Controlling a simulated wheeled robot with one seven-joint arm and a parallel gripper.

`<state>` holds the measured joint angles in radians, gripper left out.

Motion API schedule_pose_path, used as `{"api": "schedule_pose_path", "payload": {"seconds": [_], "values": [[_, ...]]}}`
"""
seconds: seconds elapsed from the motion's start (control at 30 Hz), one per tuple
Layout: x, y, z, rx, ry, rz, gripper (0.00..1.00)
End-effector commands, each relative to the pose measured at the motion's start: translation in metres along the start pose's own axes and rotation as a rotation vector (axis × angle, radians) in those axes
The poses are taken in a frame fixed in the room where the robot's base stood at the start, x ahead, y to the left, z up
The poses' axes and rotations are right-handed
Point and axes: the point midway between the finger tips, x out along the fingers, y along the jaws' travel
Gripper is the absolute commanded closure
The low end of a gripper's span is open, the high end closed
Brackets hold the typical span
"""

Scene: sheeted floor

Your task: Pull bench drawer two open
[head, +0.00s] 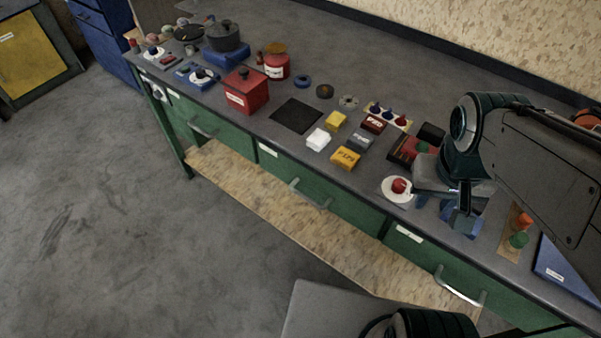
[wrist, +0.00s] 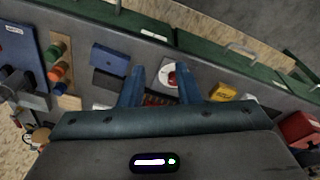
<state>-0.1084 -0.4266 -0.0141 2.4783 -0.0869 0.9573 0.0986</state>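A long bench with a grey top has green drawers along its front. The left drawer (head: 228,137), middle drawer (head: 345,207) and right drawer (head: 425,256) look shut. Each has a grey bar handle: left (head: 203,130), middle (head: 309,197), right (head: 460,290). The white labels are too small to read, so I cannot confirm which is drawer two. My gripper (head: 440,207) is over the bench top near the right end, behind the right drawer's front. In the wrist view, its blue fingers (wrist: 160,82) are apart with nothing held between them. It is away from every handle.
A white disc with a red knob (head: 398,187) sits close to my gripper. A red box (head: 246,90), pot (head: 224,37), several small blocks and a blue panel (head: 566,270) crowd the top. A wooden shelf (head: 270,210) juts out below. Floor in front (head: 100,210) is clear.

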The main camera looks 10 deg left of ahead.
Motion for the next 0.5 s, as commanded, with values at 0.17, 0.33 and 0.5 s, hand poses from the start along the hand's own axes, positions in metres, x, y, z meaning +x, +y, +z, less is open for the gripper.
{"api": "schedule_pose_path", "payload": {"seconds": [0.17, 0.33, 0.5], "values": [[0.052, -0.021, -0.004, -0.101, -0.181, 0.140, 0.70], [0.093, -0.041, -0.009, -0.197, -0.289, 0.342, 0.70], [0.132, -0.066, -0.019, -0.297, -0.314, 0.582, 0.70]]}}
